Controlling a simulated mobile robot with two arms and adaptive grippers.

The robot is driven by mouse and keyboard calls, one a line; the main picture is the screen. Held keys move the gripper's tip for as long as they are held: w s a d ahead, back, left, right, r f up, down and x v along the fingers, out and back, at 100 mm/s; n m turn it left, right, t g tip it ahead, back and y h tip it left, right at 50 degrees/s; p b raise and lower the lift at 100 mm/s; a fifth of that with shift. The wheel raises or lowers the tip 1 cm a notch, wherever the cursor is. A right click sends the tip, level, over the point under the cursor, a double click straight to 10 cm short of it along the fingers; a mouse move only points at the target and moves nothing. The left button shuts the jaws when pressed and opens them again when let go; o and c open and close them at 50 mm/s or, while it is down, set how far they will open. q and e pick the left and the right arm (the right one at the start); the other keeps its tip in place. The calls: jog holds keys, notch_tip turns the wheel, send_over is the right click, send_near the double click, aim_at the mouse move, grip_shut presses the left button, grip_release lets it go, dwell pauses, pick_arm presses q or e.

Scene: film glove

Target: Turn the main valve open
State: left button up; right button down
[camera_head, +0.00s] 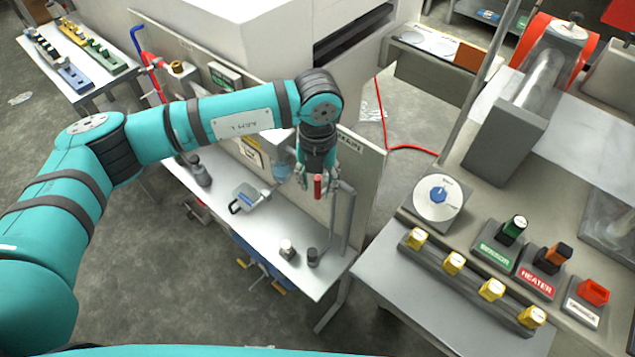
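A small red handle (318,188) stands beside a grey upright pipe (342,215) at the right end of the white bench. A partly covered label (350,144) is on the panel behind it; I cannot read it fully, nor tell for sure that the red handle is the main valve. My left gripper (317,182) points down over the red handle, with one finger on each side of it. The fingers look apart; I cannot tell whether they touch the handle. My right gripper is not in view.
The white bench (262,225) holds a grey padlock-like device (248,198) and small fittings. At right, a grey console (440,290) carries several yellow knobs, a blue dial knob (438,195), and green, orange and red controls. A red hose (410,149) lies on the floor behind.

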pick_arm(q)
jog(key=shift+f, duration=1.4)
jog(key=shift+c, duration=0.5)
grip_shut()
